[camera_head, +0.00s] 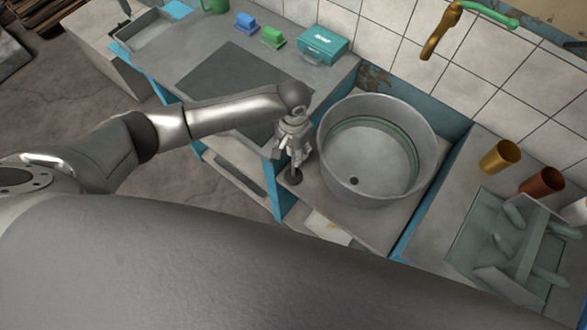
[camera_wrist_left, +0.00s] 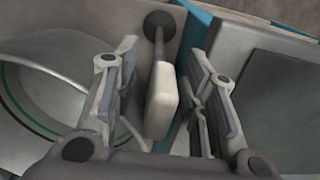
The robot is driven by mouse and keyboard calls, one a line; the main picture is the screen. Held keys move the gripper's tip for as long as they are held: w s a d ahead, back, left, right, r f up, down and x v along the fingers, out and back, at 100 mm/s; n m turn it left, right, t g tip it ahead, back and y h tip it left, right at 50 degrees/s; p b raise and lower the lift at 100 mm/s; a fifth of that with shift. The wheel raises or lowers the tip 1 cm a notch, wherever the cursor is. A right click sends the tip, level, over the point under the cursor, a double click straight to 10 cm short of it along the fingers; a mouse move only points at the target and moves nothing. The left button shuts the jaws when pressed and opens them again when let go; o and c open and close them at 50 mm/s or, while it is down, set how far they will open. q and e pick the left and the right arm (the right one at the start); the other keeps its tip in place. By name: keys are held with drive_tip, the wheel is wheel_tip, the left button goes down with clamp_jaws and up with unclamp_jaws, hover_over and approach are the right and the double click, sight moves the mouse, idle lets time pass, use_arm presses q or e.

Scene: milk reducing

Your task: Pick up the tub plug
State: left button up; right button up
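The tub plug (camera_head: 293,176) stands on the ledge left of the metal tub (camera_head: 354,150), its dark round base down. In the left wrist view the plug (camera_wrist_left: 161,101) shows a pale block-shaped handle, a thin stem and a dark disc. My left gripper (camera_head: 294,155) is above the plug, pointing down. In the wrist view the left gripper (camera_wrist_left: 162,95) is open, with the handle between its fingers and gaps visible on both sides. The tub also shows at the left of the wrist view (camera_wrist_left: 35,120). My right gripper is not in view.
The counter (camera_head: 185,50) on the left holds a teal box (camera_head: 323,45) and small blue and green items. A brass tap (camera_head: 440,30) hangs above the tub.

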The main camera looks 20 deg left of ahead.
use_arm(q)
clamp_jaws()
drive_tip(key=shift+r, duration=0.1)
idle(0.4)
